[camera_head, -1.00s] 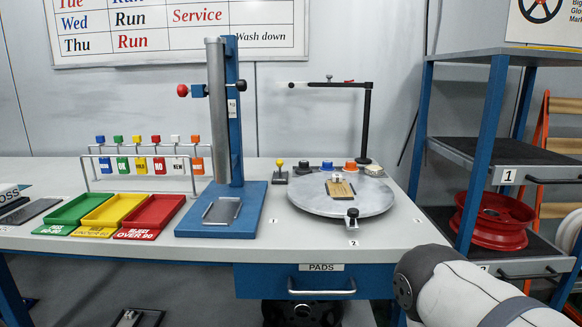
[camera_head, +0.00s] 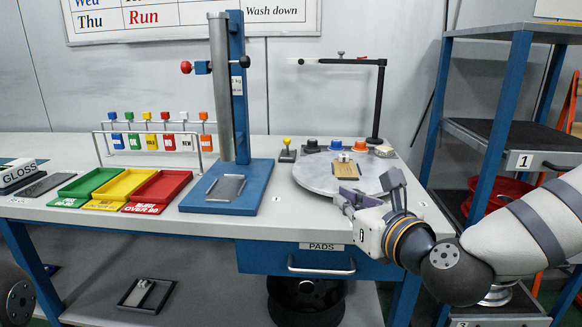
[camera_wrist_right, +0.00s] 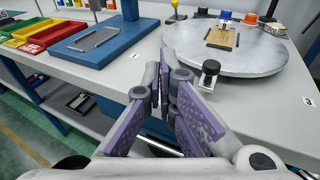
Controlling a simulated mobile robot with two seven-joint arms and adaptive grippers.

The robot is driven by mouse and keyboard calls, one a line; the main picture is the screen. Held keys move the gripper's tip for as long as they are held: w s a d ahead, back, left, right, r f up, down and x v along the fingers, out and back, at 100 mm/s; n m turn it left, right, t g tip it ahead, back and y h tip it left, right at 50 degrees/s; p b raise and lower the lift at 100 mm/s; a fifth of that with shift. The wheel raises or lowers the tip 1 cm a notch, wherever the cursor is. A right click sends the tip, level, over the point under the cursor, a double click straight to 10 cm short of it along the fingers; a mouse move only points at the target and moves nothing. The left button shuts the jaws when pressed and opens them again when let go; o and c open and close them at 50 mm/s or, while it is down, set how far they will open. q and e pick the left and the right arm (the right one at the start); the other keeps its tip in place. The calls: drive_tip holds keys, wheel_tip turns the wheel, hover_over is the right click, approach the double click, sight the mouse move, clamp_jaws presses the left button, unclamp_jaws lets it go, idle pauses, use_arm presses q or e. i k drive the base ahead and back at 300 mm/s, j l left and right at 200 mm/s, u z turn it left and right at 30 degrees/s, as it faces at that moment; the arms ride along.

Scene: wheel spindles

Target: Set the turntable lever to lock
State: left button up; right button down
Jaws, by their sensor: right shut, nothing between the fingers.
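The round grey turntable (camera_head: 320,182) sits on the right part of the bench, with a tan plate (camera_head: 346,168) on it. In the right wrist view, a small black-knobbed lever (camera_wrist_right: 210,70) with a metal bracket stands at the near rim of the turntable (camera_wrist_right: 262,66). In the head view my right gripper hides this lever. My right gripper (camera_head: 348,197) is at the front rim of the turntable, shut and empty. In the right wrist view, its purple fingers (camera_wrist_right: 166,88) are left of and nearer than the lever, apart from it. My left gripper is not in view.
A yellow-knobbed switch (camera_head: 287,150) and several coloured knobs (camera_head: 335,145) stand behind the turntable. A blue stand (camera_head: 236,110) is to its left. A black post with an arm (camera_head: 378,100) rises behind it. A blue shelf rack (camera_head: 500,120) is at the right.

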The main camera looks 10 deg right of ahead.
sight(286, 141)
drive_tip(key=i, duration=1)
